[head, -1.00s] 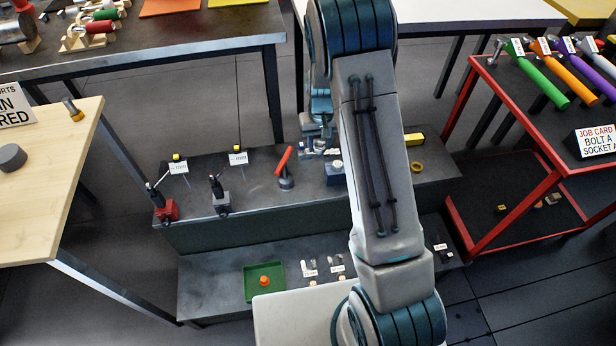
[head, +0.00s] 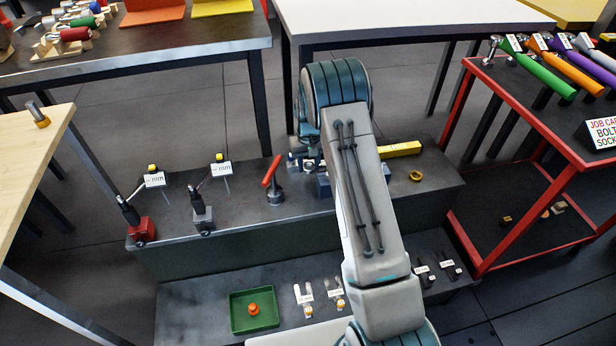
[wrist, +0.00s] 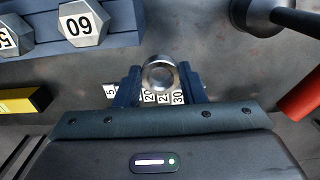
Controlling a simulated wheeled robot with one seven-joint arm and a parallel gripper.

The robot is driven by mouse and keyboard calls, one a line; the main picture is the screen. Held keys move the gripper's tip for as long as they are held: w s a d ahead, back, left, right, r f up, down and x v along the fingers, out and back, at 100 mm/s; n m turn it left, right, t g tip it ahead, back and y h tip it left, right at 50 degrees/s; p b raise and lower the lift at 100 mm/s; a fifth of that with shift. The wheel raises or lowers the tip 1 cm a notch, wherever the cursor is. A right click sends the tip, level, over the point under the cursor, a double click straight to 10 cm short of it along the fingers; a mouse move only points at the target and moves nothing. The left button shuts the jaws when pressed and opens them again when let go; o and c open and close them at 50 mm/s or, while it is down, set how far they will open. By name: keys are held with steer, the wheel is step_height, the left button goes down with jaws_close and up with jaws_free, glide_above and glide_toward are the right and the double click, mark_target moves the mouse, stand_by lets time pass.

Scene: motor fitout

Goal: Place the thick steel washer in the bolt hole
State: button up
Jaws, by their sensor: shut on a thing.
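In the wrist view my gripper (wrist: 160,80) is shut on a round steel ring with a hole in its middle, which looks like the thick steel washer (wrist: 158,65). The washer sits between the blue-grey fingertips, above a dark bench. A strip of number labels (wrist: 165,97) shows just behind and below it. In the head view my arm reaches down to the middle bench (head: 240,210), and the gripper and washer are too small or hidden to make out. I cannot pick out the bolt hole in either view.
A blue block (wrist: 45,45) holds hex heads marked 60 and 55 left of my gripper. A yellow bar (wrist: 25,100) lies below it. A red-handled tool (head: 271,172) stands on the bench. A green tray (head: 240,322) is on the lower shelf. A red-framed cart (head: 540,190) stands right.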

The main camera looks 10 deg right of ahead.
mark_target(309, 181)
steer(key=shift+f+b, duration=0.35)
steer(key=shift+f, duration=1.9)
steer(key=shift+f, duration=0.1)
steer(key=o, duration=1)
steer(key=shift+o, duration=0.2)
